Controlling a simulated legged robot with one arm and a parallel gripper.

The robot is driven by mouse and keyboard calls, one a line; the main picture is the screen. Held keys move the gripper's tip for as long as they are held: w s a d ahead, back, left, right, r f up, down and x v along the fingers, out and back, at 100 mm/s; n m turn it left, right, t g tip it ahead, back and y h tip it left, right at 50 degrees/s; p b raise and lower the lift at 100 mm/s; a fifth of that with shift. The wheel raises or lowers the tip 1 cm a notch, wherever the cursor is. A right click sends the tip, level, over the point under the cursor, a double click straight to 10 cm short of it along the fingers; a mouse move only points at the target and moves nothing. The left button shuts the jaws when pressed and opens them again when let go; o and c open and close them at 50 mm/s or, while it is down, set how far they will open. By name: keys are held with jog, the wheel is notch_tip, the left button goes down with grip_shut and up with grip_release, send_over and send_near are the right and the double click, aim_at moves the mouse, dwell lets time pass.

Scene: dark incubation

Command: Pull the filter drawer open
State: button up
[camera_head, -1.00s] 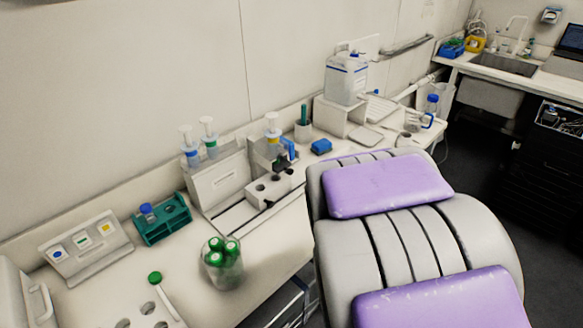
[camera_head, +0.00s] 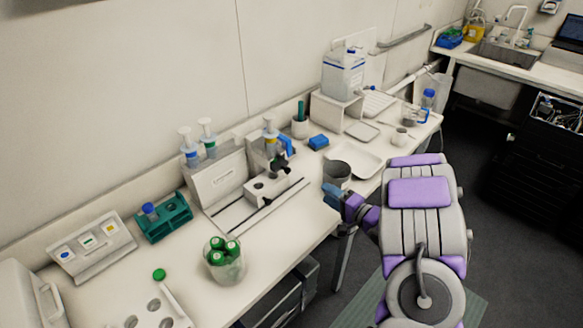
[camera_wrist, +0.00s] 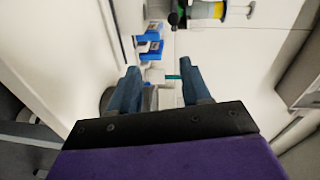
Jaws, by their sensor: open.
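My gripper (camera_head: 333,194) has blue fingers and hovers by the front edge of the bench, close to a dark grey cup. In the wrist view my gripper (camera_wrist: 159,88) is open, with nothing clearly held between its fingers. No drawer is plainly marked as the filter drawer. A white upright housing (camera_head: 222,180) with a small label stands against the wall, with rails (camera_head: 245,218) in front of it. A dark drawer unit (camera_head: 285,298) sits under the bench. I cannot tell which of these is the filter drawer. The gripper is apart from both.
The grey cup (camera_head: 337,172) and a white tray (camera_head: 362,157) stand near my gripper. The floor right of the bench is partly clear.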

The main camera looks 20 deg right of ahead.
jog(key=s+a+y, duration=0.1)
jog(key=a, duration=0.1)
jog(key=m+t+b, duration=0.1)
send_near(289, 172)
jog(key=x, duration=0.2)
jog(key=b+x, duration=0.1)
jog(key=x, duration=0.4)
jog(key=shift+s+a, duration=0.1)
jog(key=shift+a, duration=0.25)
jog(key=x, duration=0.1)
jog(key=b+x, duration=0.1)
jog(key=x, duration=0.1)
jog(key=shift+d, duration=0.35)
jog(key=shift+w+d, duration=0.25)
jog(key=shift+w, duration=0.25)
jog(key=shift+a, duration=0.55)
jog(key=shift+c, duration=1.4)
jog(key=shift+d, duration=0.2)
grip_shut()
jog(key=shift+s, duration=0.1)
